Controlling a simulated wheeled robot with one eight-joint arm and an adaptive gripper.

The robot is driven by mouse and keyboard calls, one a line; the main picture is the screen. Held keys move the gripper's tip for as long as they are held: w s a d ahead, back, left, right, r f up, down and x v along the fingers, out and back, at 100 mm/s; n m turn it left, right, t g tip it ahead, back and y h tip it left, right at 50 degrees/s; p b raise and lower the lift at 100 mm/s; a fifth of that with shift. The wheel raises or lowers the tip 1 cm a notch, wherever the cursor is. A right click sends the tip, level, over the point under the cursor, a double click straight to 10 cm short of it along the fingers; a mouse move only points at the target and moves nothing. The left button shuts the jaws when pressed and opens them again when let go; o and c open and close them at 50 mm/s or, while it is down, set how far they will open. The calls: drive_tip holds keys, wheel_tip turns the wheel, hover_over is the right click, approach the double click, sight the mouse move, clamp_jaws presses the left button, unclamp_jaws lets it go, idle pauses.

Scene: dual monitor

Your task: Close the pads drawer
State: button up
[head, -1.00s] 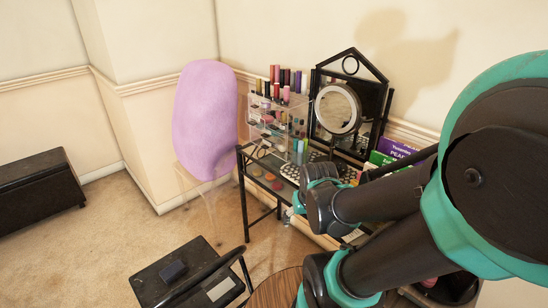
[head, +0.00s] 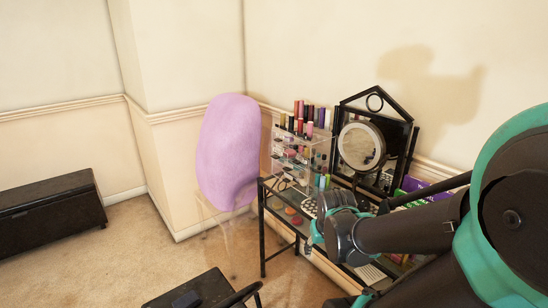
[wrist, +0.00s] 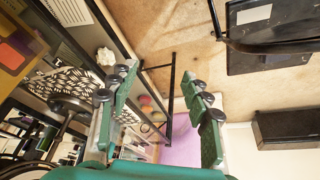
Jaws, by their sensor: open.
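A black-framed vanity table (head: 262,232) stands against the wall, with a clear stacked organizer (head: 297,150) on top holding cosmetics. I cannot tell which part is the pads drawer, or whether it is open. My gripper (wrist: 160,75) is open and empty in the wrist view, its two green fingers apart. The table's dark frame and patterned surface (wrist: 70,85) lie to its left in that view. In the head view my wrist covers part of the table's front, and the fingers are mostly hidden there.
A round mirror (head: 361,147) stands on the table. A purple rounded chair (head: 228,152) is at its left end. A black seat (head: 190,292) with an armrest is in the foreground. A dark chest (head: 45,212) stands at far left, with bare carpet (head: 130,245) between.

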sight(294, 152)
drive_tip(key=w+a+r, duration=0.1)
drive_tip(key=w+r, duration=0.2)
drive_tip(key=w, duration=0.1)
drive_tip(key=w+a+r+n, duration=0.1)
drive_tip(key=w+a+r, duration=0.1)
drive_tip(key=w, duration=0.3)
drive_tip(key=w+a+r+n+h, duration=0.1)
drive_tip(key=w+a+r, duration=0.1)
drive_tip(key=w+r, duration=0.3)
drive_tip(key=shift+w+a+t, duration=0.1)
drive_tip(key=shift+t, duration=0.2)
drive_tip(key=c, duration=0.7)
drive_tip(key=shift+n+t+h, duration=0.3)
drive_tip(key=shift+n+t, duration=0.2)
drive_tip(key=shift+n, duration=0.3)
drive_tip(key=w+a+r, duration=0.4)
drive_tip(key=w, duration=0.1)
drive_tip(key=w+a+r, duration=0.1)
drive_tip(key=w+r, duration=0.1)
drive_tip(key=shift+w+a+r, duration=0.2)
drive_tip(key=shift+a+r, duration=0.05)
drive_tip(key=shift+a, duration=0.15)
clamp_jaws()
drive_tip(key=w+a+r+n+t, duration=0.1)
drive_tip(key=w+a+r, duration=0.5)
drive_tip(key=a, duration=0.1)
drive_tip(key=w+d+f, duration=0.5)
drive_tip(key=w+f, duration=0.2)
drive_tip(key=shift+w+f, duration=0.25)
drive_tip(key=shift+w, duration=0.05)
